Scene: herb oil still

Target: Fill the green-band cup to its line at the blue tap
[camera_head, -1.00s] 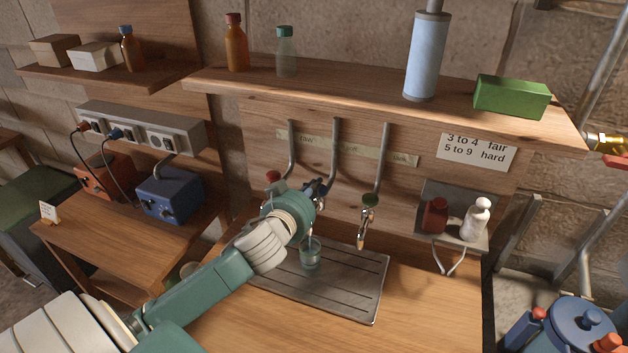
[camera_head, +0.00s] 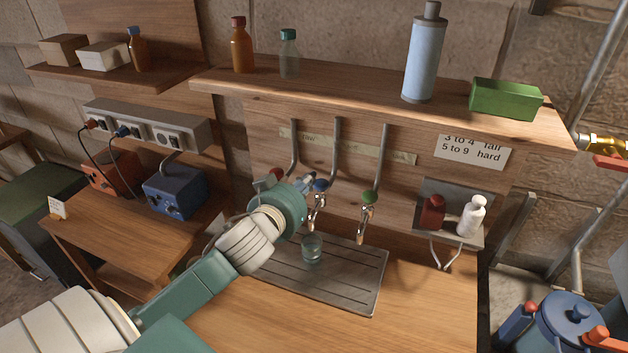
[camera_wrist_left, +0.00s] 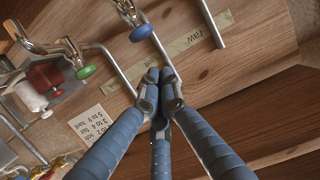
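A small clear cup (camera_head: 312,258) with a greenish tint stands upright on the drip tray (camera_head: 345,285), below the blue tap's spout (camera_head: 316,214). Its band, line and water level are too small to read. The blue tap's knob (camera_head: 320,186) also shows in the left wrist view (camera_wrist_left: 140,33). My left gripper (camera_head: 310,180) is just left of that knob. In the left wrist view its fingertips (camera_wrist_left: 160,88) are drawn together with nothing between them, apart from the knob. My right gripper is not in view.
The red tap's knob (camera_head: 276,174) is beside my left wrist, and the green tap (camera_head: 369,197) stands to the right. A small metal shelf (camera_head: 452,228) holds a red and a white bottle. The counter (camera_head: 420,310) right of the tray is clear.

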